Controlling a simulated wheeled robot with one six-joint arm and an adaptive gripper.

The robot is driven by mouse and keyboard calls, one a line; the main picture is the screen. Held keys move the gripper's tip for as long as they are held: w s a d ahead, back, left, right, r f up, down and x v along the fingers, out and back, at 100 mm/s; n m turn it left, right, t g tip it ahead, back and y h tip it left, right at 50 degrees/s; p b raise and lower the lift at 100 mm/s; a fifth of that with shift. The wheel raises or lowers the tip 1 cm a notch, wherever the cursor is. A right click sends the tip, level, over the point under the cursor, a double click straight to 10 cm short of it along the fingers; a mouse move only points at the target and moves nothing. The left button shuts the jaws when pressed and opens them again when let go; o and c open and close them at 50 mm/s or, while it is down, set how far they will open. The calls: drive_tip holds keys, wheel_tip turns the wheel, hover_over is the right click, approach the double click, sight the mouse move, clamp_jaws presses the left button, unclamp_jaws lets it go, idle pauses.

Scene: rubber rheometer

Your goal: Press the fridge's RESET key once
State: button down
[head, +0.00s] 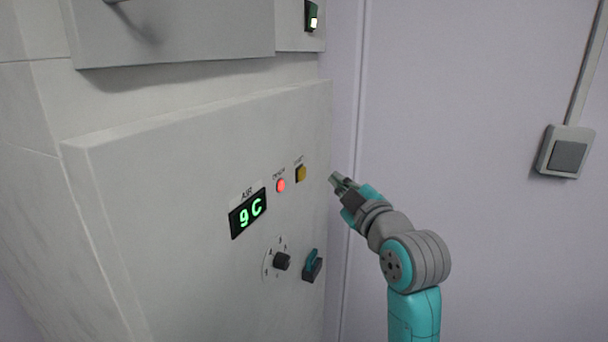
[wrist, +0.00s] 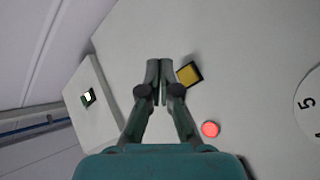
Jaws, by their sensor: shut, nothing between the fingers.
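The fridge's pale front panel (head: 190,170) carries a square yellow key (head: 300,174) with a small label above it, too small to read for certain; it looks like the RESET key. In the wrist view the yellow key (wrist: 189,74) lies just right of my fingertips. My gripper (head: 334,178) is shut and empty, to the right of the key in the head view. It also shows in the wrist view (wrist: 159,66), fingers together. The tips look apart from the key; the exact gap to the panel is hard to tell.
A red lit lamp (head: 280,185) sits beside the key, with a green display (head: 248,213) reading "9C" further left. Below are a black dial knob (head: 281,261) and a teal-handled switch (head: 312,265). A lit switch (head: 312,16) is above. A grey wall switch (head: 567,155) is at right.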

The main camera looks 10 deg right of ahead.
drive_tip(key=shift+w+a, duration=0.6)
drive_tip(key=shift+a, duration=0.25)
drive_tip(key=shift+w+a, duration=0.55)
drive_tip(key=shift+a, duration=0.25)
drive_tip(key=shift+w+a, duration=0.1)
drive_tip(key=shift+w+a, duration=0.15)
drive_tip(key=shift+a, duration=0.1)
drive_tip(key=shift+w+a, duration=0.25)
drive_tip(key=shift+a, duration=0.1)
idle(1.1)
drive_tip(key=shift+s+d, duration=0.1)
drive_tip(key=shift+d, duration=0.05)
drive_tip(key=shift+s+d, duration=0.4)
drive_tip(key=shift+d, duration=0.15)
drive_tip(key=shift+d, duration=0.1)
drive_tip(key=shift+s+d, duration=0.75)
drive_tip(key=shift+d, duration=0.25)
drive_tip(key=shift+s+d, duration=0.75)
drive_tip(key=shift+d, duration=0.2)
